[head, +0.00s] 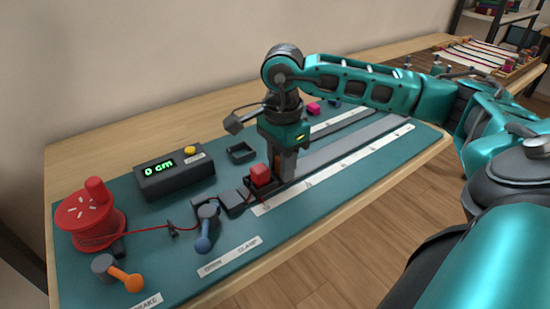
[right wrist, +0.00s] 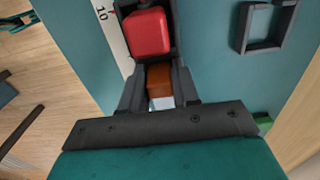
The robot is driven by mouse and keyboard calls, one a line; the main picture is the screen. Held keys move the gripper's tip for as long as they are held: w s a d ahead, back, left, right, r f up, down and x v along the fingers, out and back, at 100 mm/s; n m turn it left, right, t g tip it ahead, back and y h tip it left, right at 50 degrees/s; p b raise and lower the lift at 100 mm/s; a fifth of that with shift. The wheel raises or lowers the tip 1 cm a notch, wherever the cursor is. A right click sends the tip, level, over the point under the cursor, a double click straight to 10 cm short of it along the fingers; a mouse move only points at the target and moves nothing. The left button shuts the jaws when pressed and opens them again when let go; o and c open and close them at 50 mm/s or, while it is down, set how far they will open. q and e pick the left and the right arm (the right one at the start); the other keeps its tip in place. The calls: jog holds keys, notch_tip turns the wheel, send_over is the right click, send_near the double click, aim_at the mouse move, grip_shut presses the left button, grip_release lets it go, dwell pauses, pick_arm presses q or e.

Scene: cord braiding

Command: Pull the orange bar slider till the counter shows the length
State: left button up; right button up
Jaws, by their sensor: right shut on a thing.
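My right gripper (head: 284,176) reaches down from above at the near end of a grey rail. In the right wrist view its fingers (right wrist: 160,92) are shut on the orange bar (right wrist: 160,80) of the slider, which looks brownish there. A red block (head: 260,174) sits in a dark holder just beside the fingers; it also shows in the right wrist view (right wrist: 149,33). The counter (head: 175,178) is a dark box with a yellow button (head: 190,150) and reads 0 cm in green. In the head view the gripper hides most of the bar. My left gripper is out of view.
A red spool (head: 88,222) feeds a red cord (head: 150,229) towards a clamp with a blue lever (head: 204,240). An orange brake lever (head: 125,279) is at the front left. A black open tray (head: 240,152) lies behind the gripper. The rail (head: 350,143) beside a white scale is clear rightward.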

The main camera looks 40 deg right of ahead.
aim_at(387, 123)
jog(key=d+b, duration=0.1)
jog(key=d, duration=0.2)
jog(key=s+d+b, duration=0.1)
jog(key=d, duration=0.7)
jog(key=shift+s+d+b, duration=0.1)
jog(key=shift+s+b, duration=0.05)
jog(key=shift+b, duration=0.25)
jog(key=shift+s+d, duration=0.2)
jog(key=shift+d, duration=1.6)
jog(key=shift+s+d, duration=0.2)
jog(key=shift+d, duration=1.6)
jog(key=shift+s+d, duration=0.2)
jog(key=shift+d, duration=1.6)
jog(key=d+p, duration=0.1)
jog(key=d, duration=0.3)
jog(key=d+p, duration=0.2)
jog(key=d, duration=0.1)
jog(key=s+d+p, duration=0.1)
jog(key=d, duration=0.3)
jog(key=shift+s+d+r, duration=0.1)
jog(key=shift+d+r, duration=0.15)
jog(key=shift+d, duration=0.1)
jog(key=shift+s+d+f+p, duration=0.1)
jog(key=shift+d+f+p, duration=0.1)
jog(key=shift+d+p, duration=0.3)
jog(key=shift+d, duration=0.1)
jog(key=o, duration=0.9)
jog(key=shift+o, duration=0.2)
